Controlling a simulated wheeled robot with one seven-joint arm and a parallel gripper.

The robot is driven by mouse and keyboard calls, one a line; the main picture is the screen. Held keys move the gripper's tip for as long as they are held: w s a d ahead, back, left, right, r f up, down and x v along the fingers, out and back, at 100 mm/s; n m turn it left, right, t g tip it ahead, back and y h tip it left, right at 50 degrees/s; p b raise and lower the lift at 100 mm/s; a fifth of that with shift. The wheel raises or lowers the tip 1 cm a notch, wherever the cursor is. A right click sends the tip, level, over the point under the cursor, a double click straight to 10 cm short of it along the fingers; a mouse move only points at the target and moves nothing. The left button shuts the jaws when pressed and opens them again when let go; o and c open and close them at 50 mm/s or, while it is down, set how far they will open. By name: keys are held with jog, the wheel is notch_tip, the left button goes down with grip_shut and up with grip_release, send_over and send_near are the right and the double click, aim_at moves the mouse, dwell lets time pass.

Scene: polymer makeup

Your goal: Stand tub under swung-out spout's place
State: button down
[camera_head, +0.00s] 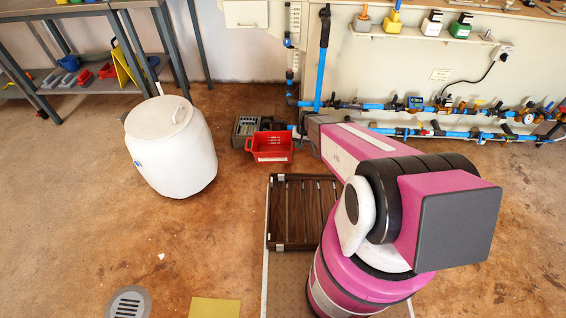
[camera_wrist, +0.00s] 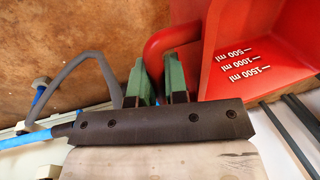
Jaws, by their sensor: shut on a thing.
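The red tub (camera_head: 270,149) stands upright, low in front of the pipe wall, in the head view. In the wrist view its red wall (camera_wrist: 255,50) carries white ml marks, and its red loop handle (camera_wrist: 165,42) runs between my green fingers. My gripper (camera_wrist: 164,82) is shut on that handle. In the head view my forearm reaches down to the tub's right, and the fingers are hard to make out. A vertical blue pipe (camera_head: 322,75) rises just behind. I cannot tell which part is the spout. Whether the tub touches the floor is unclear.
A grey box (camera_head: 250,125) sits close behind the tub. A white lidded barrel (camera_head: 172,145) stands to the left. A dark slatted crate (camera_head: 292,212) lies in front. Blue pipes with valves (camera_head: 415,106) line the wall. Brown floor is free between barrel and crate.

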jog(key=shift+y, duration=0.4)
jog(key=shift+w+a+f, duration=0.1)
jog(key=shift+a+f, duration=0.55)
jog(key=shift+f, duration=0.45)
jog(key=shift+w+a+f, duration=0.1)
jog(key=shift+a+f, duration=0.6)
jog(key=shift+f, duration=0.45)
jog(key=shift+w+a+f, duration=0.1)
jog(key=shift+a+f, duration=0.55)
jog(key=shift+f, duration=0.45)
jog(key=w+d+f, duration=0.2)
jog(key=d+f, duration=0.1)
jog(key=w+d+f, duration=0.2)
jog(key=d+f, duration=0.1)
jog(key=f, duration=0.1)
jog(key=w+d+f, duration=0.3)
jog(key=f, duration=0.1)
jog(key=shift+d, duration=0.15)
jog(key=c, duration=1.1)
grip_release()
jog(key=shift+c, duration=0.2)
jog(key=shift+r, duration=0.1)
